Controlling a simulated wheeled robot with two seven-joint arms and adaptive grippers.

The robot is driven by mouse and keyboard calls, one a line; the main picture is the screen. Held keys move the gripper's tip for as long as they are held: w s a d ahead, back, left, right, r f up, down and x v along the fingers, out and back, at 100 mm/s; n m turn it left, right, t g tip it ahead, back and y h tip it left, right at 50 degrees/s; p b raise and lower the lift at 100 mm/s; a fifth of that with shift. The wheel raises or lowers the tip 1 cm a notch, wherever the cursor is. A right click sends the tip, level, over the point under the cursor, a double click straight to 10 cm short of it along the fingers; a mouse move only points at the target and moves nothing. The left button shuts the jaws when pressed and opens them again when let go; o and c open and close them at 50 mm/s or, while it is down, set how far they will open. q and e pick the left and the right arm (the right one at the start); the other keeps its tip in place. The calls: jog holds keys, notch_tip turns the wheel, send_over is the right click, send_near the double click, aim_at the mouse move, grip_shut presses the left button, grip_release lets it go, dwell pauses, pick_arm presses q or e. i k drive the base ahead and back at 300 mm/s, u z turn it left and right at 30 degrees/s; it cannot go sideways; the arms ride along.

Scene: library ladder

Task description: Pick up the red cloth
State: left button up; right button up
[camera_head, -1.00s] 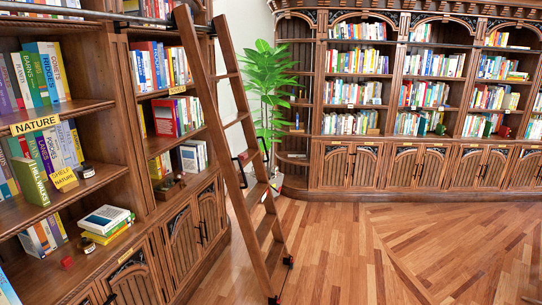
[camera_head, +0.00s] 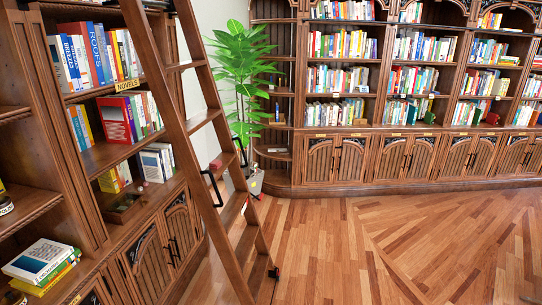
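A small red patch (camera_head: 215,164) shows at a rung of the wooden ladder (camera_head: 200,120), on its left part. It may be the red cloth, but it is too small to tell. Neither of my grippers is in view.
The ladder leans against the left bookcase (camera_head: 95,205), its feet on the wooden floor (camera_head: 400,235). A stack of books (camera_head: 40,265) lies on a low left shelf. A potted plant (camera_head: 243,75) stands in the corner beside the back bookcase (camera_head: 340,160). The floor to the right is clear.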

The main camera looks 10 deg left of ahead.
aim_at(215, 164)
jog(key=z, duration=0.1)
jog(key=i, duration=1.45)
jog(key=u, duration=1.05)
jog(key=i, duration=0.95)
jog(key=u, duration=0.95)
